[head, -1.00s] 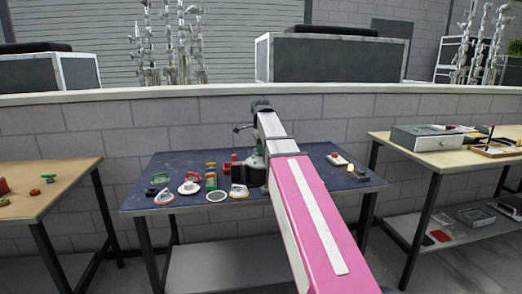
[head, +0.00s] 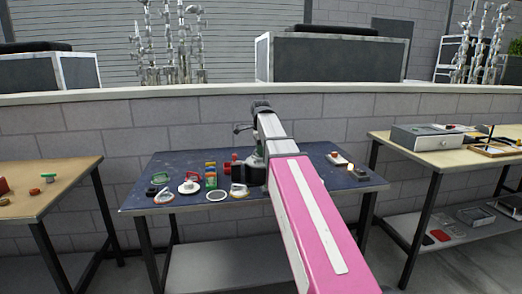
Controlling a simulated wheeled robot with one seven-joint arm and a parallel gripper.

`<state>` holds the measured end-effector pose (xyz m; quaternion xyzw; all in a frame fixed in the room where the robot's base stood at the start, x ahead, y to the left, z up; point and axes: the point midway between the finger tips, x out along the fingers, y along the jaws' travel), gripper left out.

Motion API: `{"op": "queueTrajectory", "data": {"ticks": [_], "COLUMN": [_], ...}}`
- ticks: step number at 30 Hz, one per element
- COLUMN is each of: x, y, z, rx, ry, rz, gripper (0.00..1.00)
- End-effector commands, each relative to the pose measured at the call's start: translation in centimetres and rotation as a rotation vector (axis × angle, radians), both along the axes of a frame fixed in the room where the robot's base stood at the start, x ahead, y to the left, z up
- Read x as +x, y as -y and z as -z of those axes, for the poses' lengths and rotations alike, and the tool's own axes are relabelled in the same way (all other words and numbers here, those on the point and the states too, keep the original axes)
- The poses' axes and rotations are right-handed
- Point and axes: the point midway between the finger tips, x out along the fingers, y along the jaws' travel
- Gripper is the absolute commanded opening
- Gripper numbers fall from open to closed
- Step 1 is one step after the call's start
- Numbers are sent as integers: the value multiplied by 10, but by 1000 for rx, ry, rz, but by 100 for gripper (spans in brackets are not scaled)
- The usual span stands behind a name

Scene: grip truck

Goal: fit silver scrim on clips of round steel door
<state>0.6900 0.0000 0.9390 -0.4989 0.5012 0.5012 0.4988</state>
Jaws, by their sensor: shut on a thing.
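My gripper (head: 250,176) is a small dark shape low over the back middle of the dark blue table, partly hidden by my pink arm. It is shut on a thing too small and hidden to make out. Just left of it sits a round pale piece with a yellowish top (head: 238,190), perhaps the steel door; its clips are too small to see. A flat grey disc with a pale rim (head: 217,196), which looks like a scrim, lies on the table left of that. I cannot tell for sure which piece is the silver scrim.
A green ring (head: 160,178), a grey and red round piece (head: 164,197), a white knobbed disc (head: 188,187) and an orange and green jar (head: 211,181) crowd the left half.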

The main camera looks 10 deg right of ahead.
Motion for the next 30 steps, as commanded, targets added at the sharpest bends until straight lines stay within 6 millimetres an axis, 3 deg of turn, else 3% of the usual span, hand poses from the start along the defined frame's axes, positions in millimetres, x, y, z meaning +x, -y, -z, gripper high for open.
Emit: {"op": "queueTrajectory", "data": {"ticks": [30], "x": [0], "y": [0], "z": [8], "rx": [0], "ry": [0], "rz": [0], "gripper": [0]}}
